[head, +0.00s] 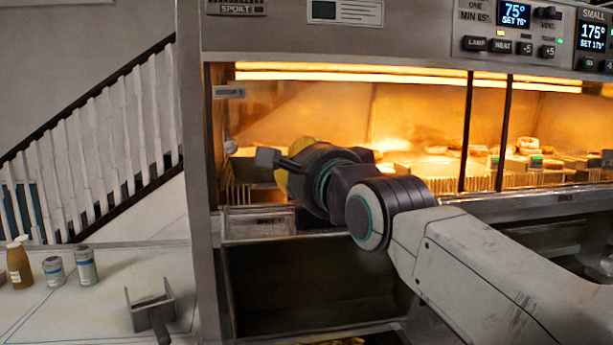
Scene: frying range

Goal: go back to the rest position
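My arm reaches in from the lower right, and my gripper (275,162) is at the left end of the lit warming cabinet (400,105), in front of its opening. Dark gripper parts point left, toward the cabinet's left post. A yellow patch (281,181) shows behind the dark wrist; I cannot tell whether it is part of my gripper or a separate thing. The wrist hides most of the fingers, so whether they are open or shut does not show.
A dark open compartment (300,290) lies below my wrist. Several food pieces (520,160) sit in the cabinet at right, behind dark uprights. On the left counter (85,315) stand a brown pump bottle (19,265), two small cans (86,267) and a grey bracket-like holder (150,310).

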